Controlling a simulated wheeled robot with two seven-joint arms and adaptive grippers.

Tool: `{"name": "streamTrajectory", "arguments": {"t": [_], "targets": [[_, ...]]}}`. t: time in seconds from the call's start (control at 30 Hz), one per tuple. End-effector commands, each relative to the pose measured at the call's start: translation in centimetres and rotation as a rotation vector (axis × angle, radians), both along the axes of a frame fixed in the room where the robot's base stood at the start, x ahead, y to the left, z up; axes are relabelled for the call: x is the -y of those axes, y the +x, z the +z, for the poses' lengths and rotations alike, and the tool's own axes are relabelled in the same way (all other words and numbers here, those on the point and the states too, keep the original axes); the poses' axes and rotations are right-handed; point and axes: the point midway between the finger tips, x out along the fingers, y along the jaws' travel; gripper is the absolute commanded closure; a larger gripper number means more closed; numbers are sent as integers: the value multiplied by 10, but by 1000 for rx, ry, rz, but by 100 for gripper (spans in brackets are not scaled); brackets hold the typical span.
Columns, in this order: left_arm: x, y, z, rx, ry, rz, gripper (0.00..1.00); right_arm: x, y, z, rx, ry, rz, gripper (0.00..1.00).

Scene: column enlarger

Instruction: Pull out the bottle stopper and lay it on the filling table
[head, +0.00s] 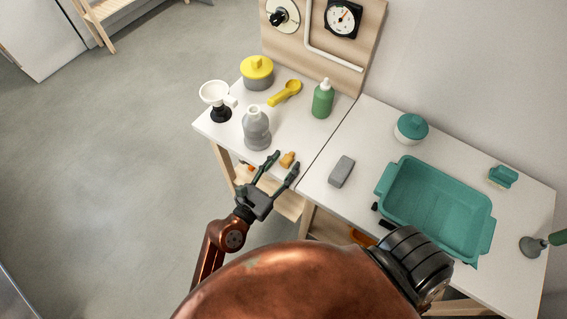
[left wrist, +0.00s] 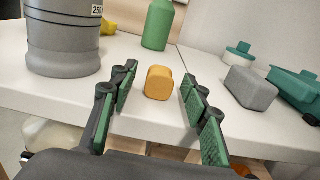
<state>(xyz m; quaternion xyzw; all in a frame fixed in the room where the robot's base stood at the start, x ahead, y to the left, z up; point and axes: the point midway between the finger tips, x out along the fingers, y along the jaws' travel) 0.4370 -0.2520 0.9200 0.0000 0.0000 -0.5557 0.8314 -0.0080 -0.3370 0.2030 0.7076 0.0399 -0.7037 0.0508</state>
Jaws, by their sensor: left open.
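The stopper, a small orange-yellow piece (head: 287,159), lies on the white filling table (head: 284,127) near its front edge. It also shows in the left wrist view (left wrist: 159,83). The grey bottle (head: 256,130) stands upright behind it to the left, its neck uncovered. In the left wrist view only the bottle's lower part (left wrist: 63,42) shows. My left gripper (head: 283,164) is open at the table's front edge, its fingers pointing at the stopper. In the left wrist view the stopper appears between the fingertips (left wrist: 160,75), with a gap on each side. Small dark tips (head: 380,215) by the teal tub may be my right gripper, mostly hidden.
A black-based white funnel (head: 215,95), yellow-lidded pot (head: 257,74), yellow scoop (head: 286,92) and green bottle (head: 323,100) stand or lie farther back. The right table holds a grey block (head: 342,171), a teal tub (head: 435,205) and a lidded jar (head: 411,129).

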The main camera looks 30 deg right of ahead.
Motion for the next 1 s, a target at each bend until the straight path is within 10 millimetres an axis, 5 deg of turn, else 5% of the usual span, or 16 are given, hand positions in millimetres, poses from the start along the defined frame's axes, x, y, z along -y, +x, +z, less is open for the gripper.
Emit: {"name": "streamTrajectory", "arguments": {"t": [0.27,0.7,1.0], "targets": [[-7,-2,-1,-1,2,1,57,6,0,0,0,-6,2,60],[-83,-34,-2,-2,4,1,57,3,0,0,0,-3,1,60],[-110,-45,0,0,1,0,57,3,0,0,0,-3,1,60]]}}
